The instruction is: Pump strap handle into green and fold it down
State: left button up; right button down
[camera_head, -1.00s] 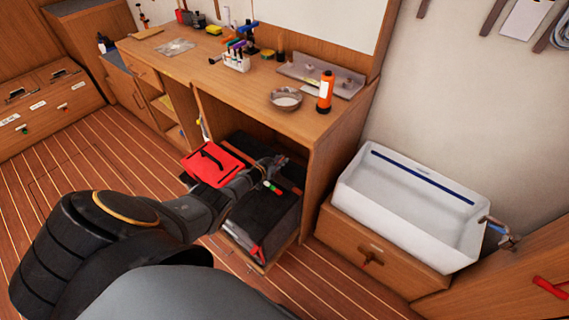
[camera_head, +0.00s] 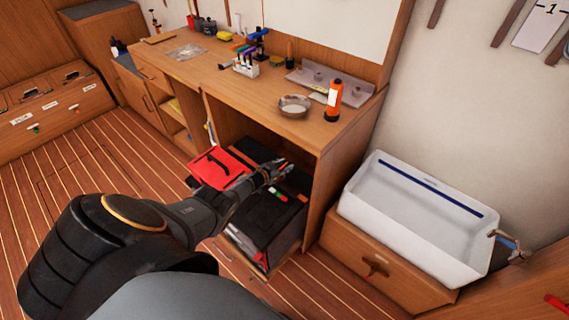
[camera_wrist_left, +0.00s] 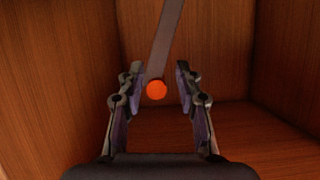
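My left gripper (camera_head: 281,167) reaches into the open cabinet below the worktop, above a black box (camera_head: 262,222). In the left wrist view its fingers (camera_wrist_left: 157,95) stand apart. A flat grey bar with an orange round end (camera_wrist_left: 157,90), perhaps the strap handle, comes down from the top of that view. The orange end shows between the fingertips, and I see no grip on it; its depth is hard to tell. A small red and green mark (camera_head: 278,195) shows on the black box just below my gripper. My right gripper is not in view.
A red case with a black handle (camera_head: 211,168) is beside my left arm. Brown wooden walls (camera_wrist_left: 60,70) surround the fingers in the wrist view. The worktop (camera_head: 215,85) above carries a metal bowl (camera_head: 294,106) and an orange bottle (camera_head: 333,92). A white basin (camera_head: 415,225) stands right.

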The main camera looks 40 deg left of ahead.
pick_arm(q)
jog(key=shift+d+r, duration=0.1)
jog(key=shift+d, duration=0.05)
jog(key=shift+s, duration=0.5)
jog(key=v, duration=1.1)
jog(key=shift+r, duration=0.15)
